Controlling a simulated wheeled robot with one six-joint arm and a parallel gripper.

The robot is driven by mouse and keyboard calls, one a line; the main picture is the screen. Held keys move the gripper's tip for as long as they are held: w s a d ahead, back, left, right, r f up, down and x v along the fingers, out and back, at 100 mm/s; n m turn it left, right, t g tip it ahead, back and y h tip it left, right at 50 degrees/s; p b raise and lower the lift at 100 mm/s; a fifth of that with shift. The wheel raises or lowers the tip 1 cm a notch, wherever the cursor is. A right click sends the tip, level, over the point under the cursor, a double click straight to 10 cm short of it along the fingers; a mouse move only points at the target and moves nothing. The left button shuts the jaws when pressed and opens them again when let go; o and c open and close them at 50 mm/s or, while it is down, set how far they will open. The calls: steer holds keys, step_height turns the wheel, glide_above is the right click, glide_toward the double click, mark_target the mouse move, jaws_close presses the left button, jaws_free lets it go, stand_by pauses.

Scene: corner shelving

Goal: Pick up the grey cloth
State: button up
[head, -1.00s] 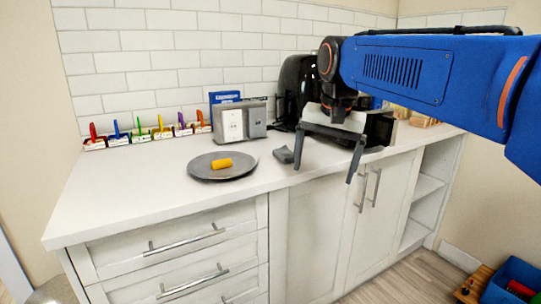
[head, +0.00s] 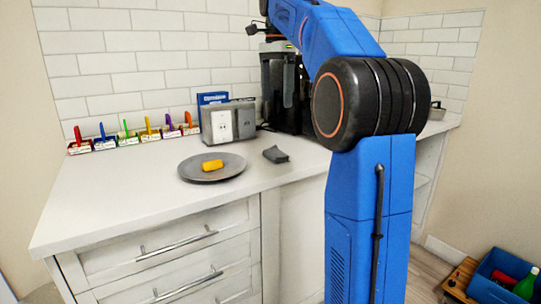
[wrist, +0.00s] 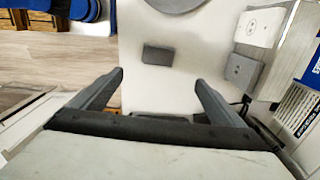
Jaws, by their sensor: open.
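The grey cloth (head: 276,154) is a small dark folded piece lying on the white counter, right of the grey plate. In the wrist view the cloth (wrist: 158,54) shows as a dark rectangle, just beyond the fingertips and roughly centred between them. My gripper (wrist: 160,77) is open, with nothing between its fingers. It is above the counter and apart from the cloth. In the head view my arm is raised, and the gripper is hard to make out against the dark appliance.
The grey plate (head: 230,169) holds a yellow item (head: 212,166). A grey socket box (head: 229,122) stands behind it, with a dark appliance (head: 287,95) to the right. Several coloured-handled tools line the wall. The counter's front left is clear.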

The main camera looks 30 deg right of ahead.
glide_above(276, 149)
steer(key=f, duration=1.1)
steer(key=shift+w+d+f, duration=0.1)
steer(key=shift+w+f, duration=0.15)
steer(key=shift+f, duration=0.15)
steer(key=shift+s+f, duration=0.15)
steer(key=shift+f, duration=1.2)
steer(key=shift+s+f, duration=0.15)
steer(key=shift+f, duration=1.15)
steer(key=c, duration=1.1)
